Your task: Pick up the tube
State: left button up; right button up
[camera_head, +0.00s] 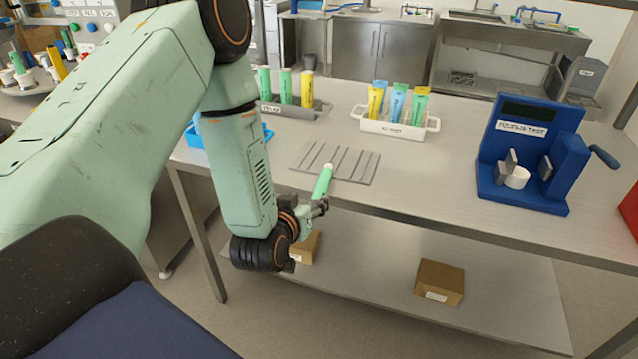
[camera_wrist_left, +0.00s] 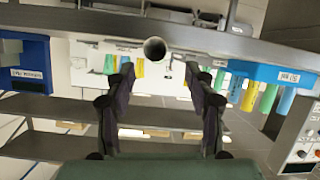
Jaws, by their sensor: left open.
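A green tube (camera_head: 322,183) with a pale end lies on the grey grooved rack (camera_head: 364,170) near the table's front edge in the head view. Its near end reaches out to my left gripper (camera_head: 319,209). In the left wrist view, the tube's round dark end (camera_wrist_left: 154,49) faces the camera, a little above and between the two fingertips of my left gripper (camera_wrist_left: 160,78). The fingers are spread apart with a gap between them and are not closed on the tube. Whether a finger touches the tube cannot be told. My right gripper is in neither view.
A white tray (camera_head: 398,130) of coloured tubes and a grey rack (camera_head: 320,113) with green and yellow tubes stand behind. A blue test device (camera_head: 530,150) stands at the right. A blue bin (camera_head: 196,138) is partly behind my arm. Boxes (camera_head: 440,282) sit on the lower shelf.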

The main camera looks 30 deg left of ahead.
aim_at(316, 199)
pick_arm(q)
jog(key=x, duration=0.5)
jog(key=shift+w+d+f, duration=0.1)
jog(key=shift+d+f, duration=0.05)
jog(key=shift+f, duration=0.05)
jog(key=shift+w+a+f, duration=0.15)
jog(key=shift+w+a, duration=0.05)
jog(key=shift+a, duration=0.05)
jog(key=shift+w+d, duration=0.1)
jog(key=shift+d, duration=0.3)
jog(key=shift+c, duration=1)
jog(key=shift+a, duration=0.3)
jog(key=c, duration=0.5)
jog(key=shift+c, duration=0.5)
jog(key=shift+d, duration=0.25)
